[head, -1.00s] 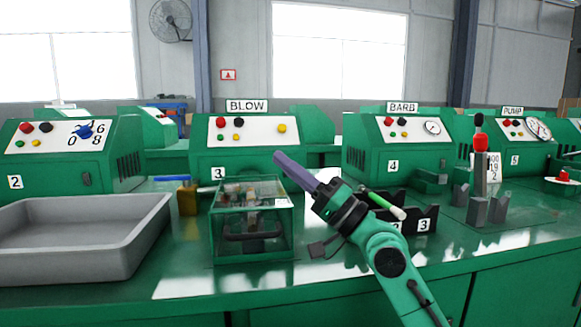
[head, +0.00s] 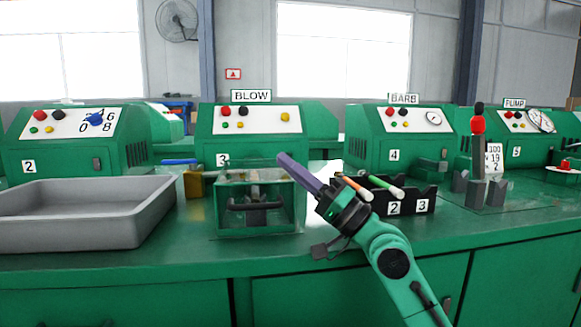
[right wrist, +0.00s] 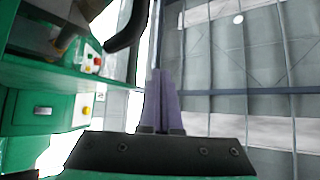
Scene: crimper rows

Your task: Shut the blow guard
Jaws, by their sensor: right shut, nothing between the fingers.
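The blow guard (head: 228,221) is a clear box with green edges and a dark handle bar across its front. It stands on the green bench in front of the machine marked BLOW (head: 258,146). Dark parts show through its clear walls. I cannot tell for sure whether it is fully shut. My right gripper (head: 284,157) has purple fingers pressed together, empty. In the head view its tips are near the guard's upper right corner; whether they touch it is unclear. The shut fingers also show in the right wrist view (right wrist: 161,100). My left gripper is out of view.
A grey tray (head: 75,232) lies left of the guard, with a brass-coloured block (head: 194,185) between. A black rack (head: 374,205) with orange and green tools stands close to my right wrist. The bench front is clear.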

